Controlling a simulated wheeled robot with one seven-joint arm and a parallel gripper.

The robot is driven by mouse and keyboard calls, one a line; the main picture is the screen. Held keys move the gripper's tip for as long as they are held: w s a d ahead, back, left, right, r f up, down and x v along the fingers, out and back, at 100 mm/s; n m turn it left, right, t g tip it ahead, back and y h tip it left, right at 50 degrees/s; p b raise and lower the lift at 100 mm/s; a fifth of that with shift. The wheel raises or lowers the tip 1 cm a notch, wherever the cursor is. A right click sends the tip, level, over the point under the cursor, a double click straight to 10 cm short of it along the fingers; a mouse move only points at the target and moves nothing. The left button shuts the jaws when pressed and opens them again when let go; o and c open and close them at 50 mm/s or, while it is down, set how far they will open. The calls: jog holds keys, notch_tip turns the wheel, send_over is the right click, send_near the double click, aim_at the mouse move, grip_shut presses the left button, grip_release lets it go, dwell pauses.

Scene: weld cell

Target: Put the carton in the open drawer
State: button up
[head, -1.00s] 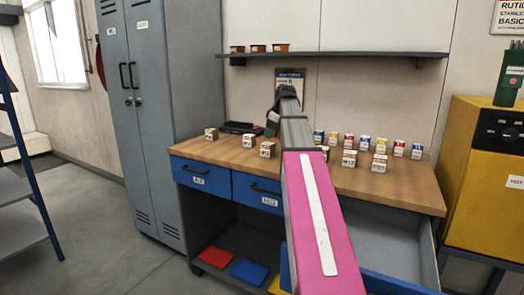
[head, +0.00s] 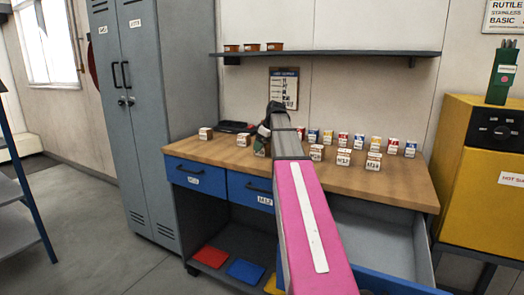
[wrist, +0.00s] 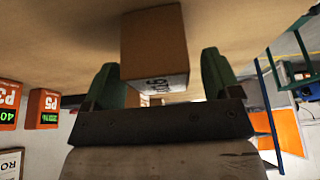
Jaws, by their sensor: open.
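A small white-and-brown carton (wrist: 154,42) with a printed label lies between the two green fingers of my gripper (wrist: 160,82) in the wrist view. The fingers are open on either side of it, and I cannot tell whether they touch it. In the head view, my gripper (head: 262,138) is low over the wooden bench top, left of centre, and hides most of that carton. The open drawer (head: 378,235) is pulled out at the bench's right end, with a grey inside and a blue front; my pink arm covers its left part.
Similar cartons (head: 343,157) stand on the bench (head: 400,185) on both sides of my gripper. Small coloured boxes (head: 359,141) line its back. A dark flat item (head: 236,127) lies behind my gripper. A shelf (head: 330,53) hangs above. A yellow cabinet (head: 480,190) stands at right.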

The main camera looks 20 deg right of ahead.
jog(key=shift+x, duration=1.1)
jog(key=shift+r, duration=0.1)
jog(key=c, duration=1.4)
